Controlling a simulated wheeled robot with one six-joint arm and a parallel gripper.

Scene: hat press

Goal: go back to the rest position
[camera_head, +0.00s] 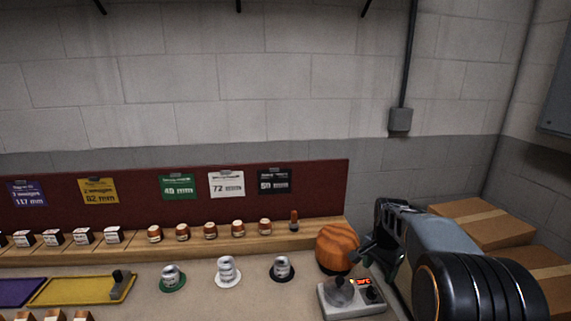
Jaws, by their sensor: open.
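My gripper (368,252) is at the right of the bench, at the end of my grey and black arm. It is open, with its dark fingers just right of a rounded orange wood-grained block (338,248). I cannot tell whether the fingers touch the block. The block stands behind a small grey device (350,300) with a red lit display, a rounded grey part and a dark knob. My arm hides the bench's right end.
Green, white and black discs with grey tops (228,271) stand mid-bench. A wooden shelf (205,240) holds several small wooden pieces before a dark red board (130,205) with coloured cards. A yellow tray (75,291) lies left. Cardboard boxes (485,222) stand right.

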